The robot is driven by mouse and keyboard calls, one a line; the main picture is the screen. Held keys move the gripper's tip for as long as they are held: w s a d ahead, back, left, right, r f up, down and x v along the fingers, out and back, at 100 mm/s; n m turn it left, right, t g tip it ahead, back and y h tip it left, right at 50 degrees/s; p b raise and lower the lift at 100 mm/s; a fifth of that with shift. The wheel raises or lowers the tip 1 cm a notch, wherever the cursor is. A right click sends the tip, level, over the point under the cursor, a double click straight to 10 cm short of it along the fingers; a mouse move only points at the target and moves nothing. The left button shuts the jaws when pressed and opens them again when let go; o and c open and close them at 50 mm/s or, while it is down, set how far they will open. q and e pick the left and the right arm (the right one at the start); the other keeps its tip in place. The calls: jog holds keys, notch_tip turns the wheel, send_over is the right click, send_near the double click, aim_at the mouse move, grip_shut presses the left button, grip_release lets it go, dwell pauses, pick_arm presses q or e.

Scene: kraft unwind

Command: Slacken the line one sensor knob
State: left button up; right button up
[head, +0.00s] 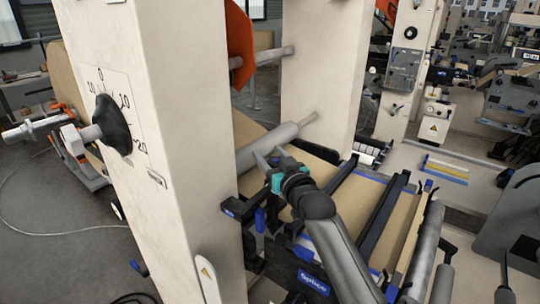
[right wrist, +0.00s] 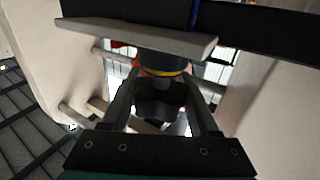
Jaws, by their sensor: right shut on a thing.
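My right gripper (head: 270,158) reaches in from the lower right of the head view, between the two cream machine posts. In the right wrist view its two fingers (right wrist: 162,112) stand on either side of a dark, lobed knob (right wrist: 160,98) with a yellow-orange ring behind it. The gripper is shut on this knob. The knob sits under a pale bar, and in the head view I cannot make it out at the gripper. No label shows on it. My left gripper is not in view.
A large black dial knob (head: 113,125) with a numbered scale is on the near cream post (head: 185,190). A grey roller (head: 268,147) lies behind my gripper. The splice table (head: 350,205), with dark bars and brown paper, is to the right. The far post (head: 320,70) stands behind.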

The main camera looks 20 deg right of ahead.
jog(key=shift+n+y, duration=0.3)
jog(key=shift+y, duration=0.2)
jog(key=shift+a+n+g+y+b, duration=0.25)
jog(key=shift+n+y+b, duration=0.25)
jog(key=shift+y+b, duration=0.3)
jog(key=o, duration=1.3)
jog(key=shift+s, duration=0.1)
jog(key=shift+v, duration=3.75)
